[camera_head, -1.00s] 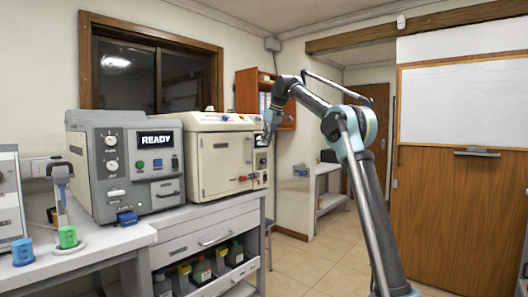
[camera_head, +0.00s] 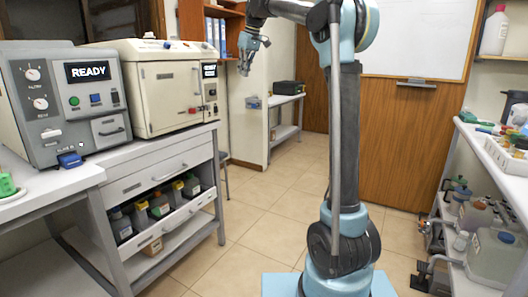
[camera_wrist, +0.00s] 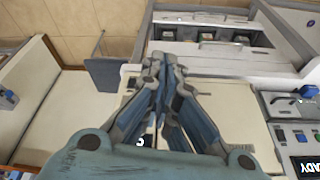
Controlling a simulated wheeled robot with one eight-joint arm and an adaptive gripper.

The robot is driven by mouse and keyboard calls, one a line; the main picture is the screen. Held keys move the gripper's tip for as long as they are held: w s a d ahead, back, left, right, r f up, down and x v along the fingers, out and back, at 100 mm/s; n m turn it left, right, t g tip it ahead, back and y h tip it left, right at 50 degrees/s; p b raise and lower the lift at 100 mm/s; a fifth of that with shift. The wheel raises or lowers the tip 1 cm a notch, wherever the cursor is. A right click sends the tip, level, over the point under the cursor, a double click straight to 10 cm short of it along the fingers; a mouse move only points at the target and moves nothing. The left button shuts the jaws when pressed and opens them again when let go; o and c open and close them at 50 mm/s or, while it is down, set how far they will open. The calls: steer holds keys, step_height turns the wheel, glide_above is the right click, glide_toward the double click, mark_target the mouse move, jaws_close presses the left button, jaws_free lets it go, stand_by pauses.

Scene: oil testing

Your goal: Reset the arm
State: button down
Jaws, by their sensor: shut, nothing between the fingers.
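My gripper (camera_head: 244,70) hangs at the end of my raised arm, in the upper middle of the head view, with its fingers pointing down. It shows to the right of the cream oven-like machine (camera_head: 168,88). In the wrist view my gripper (camera_wrist: 160,62) has its fingertips together, with nothing between them. The grey machine with the READY display (camera_head: 66,100) stands on the bench at the left. In the wrist view part of a READY display (camera_wrist: 304,165) shows at the lower right corner.
The grey bench (camera_head: 150,180) holds the machines, with several bottles (camera_head: 160,205) on its shelf below. A shelf unit with jugs (camera_head: 495,255) stands at the right. An orange cabinet (camera_head: 196,25) hangs on the back wall. The tiled floor (camera_head: 250,225) between is clear.

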steer(key=s+d+f+m+h, duration=0.1)
steer(key=s+d+f+m, duration=0.1)
steer(key=s+d+f, duration=0.8)
steer(key=s+d+f+m+h, duration=0.1)
steer(key=s+d+f+m, duration=0.2)
steer(key=s+d+f, duration=0.55)
steer(key=s+d+f+m, duration=0.2)
steer(key=s+d+f, duration=0.2)
steer(key=s+f, duration=0.8)
steer(key=s+d+f+m+h, duration=0.1)
steer(key=s+d+f, duration=0.4)
steer(key=s+f, duration=0.7)
steer(key=shift+s+d+f+m, duration=0.2)
steer(key=shift+s+m, duration=0.4)
steer(key=shift+s, duration=0.5)
steer(key=shift+w+f, duration=0.2)
steer(key=shift+w, duration=0.3)
